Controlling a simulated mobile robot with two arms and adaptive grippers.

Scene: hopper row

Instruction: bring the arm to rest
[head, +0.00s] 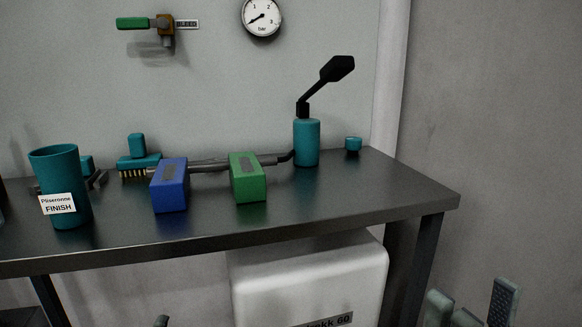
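My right gripper (471,308) shows at the bottom right corner, low beside the right end of the dark bench (330,207). Its two fingers stand apart with nothing seen between them, and its lower part is cut off by the frame edge. A small dark tip (161,321) at the bottom edge may be part of my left gripper; too little shows to tell its state.
On the bench stand a teal cup (68,175) labelled FINISH, a teal brush (139,161), a blue block (169,185), a green block (247,178), a black-levered teal pump (307,143) and a small teal cap (353,144). A white container (310,275) stands below.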

